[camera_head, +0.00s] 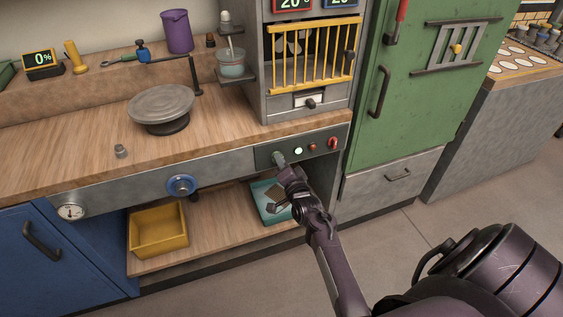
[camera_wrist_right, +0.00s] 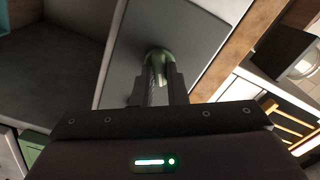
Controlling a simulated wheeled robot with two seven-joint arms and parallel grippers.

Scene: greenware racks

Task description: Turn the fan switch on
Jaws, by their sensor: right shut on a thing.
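A dark control panel (camera_head: 320,146) sits on the counter front, below a fan (camera_head: 288,46) behind a yellow grille. I cannot read which control is the fan switch. My right gripper (camera_head: 284,168) is at the panel's left end, shut on the greenish-grey knob. In the right wrist view the knob's rounded green end (camera_wrist_right: 158,54) shows between the fingers of my right gripper (camera_wrist_right: 160,78). My left gripper is not in view.
A black lever (camera_head: 310,103) on a white plate sits under the yellow grille (camera_head: 312,55). A blue round knob (camera_head: 181,186) is on the counter front. A yellow bin (camera_head: 158,230) and teal tray (camera_head: 268,208) stand on the lower shelf. A green cabinet (camera_head: 420,90) stands right.

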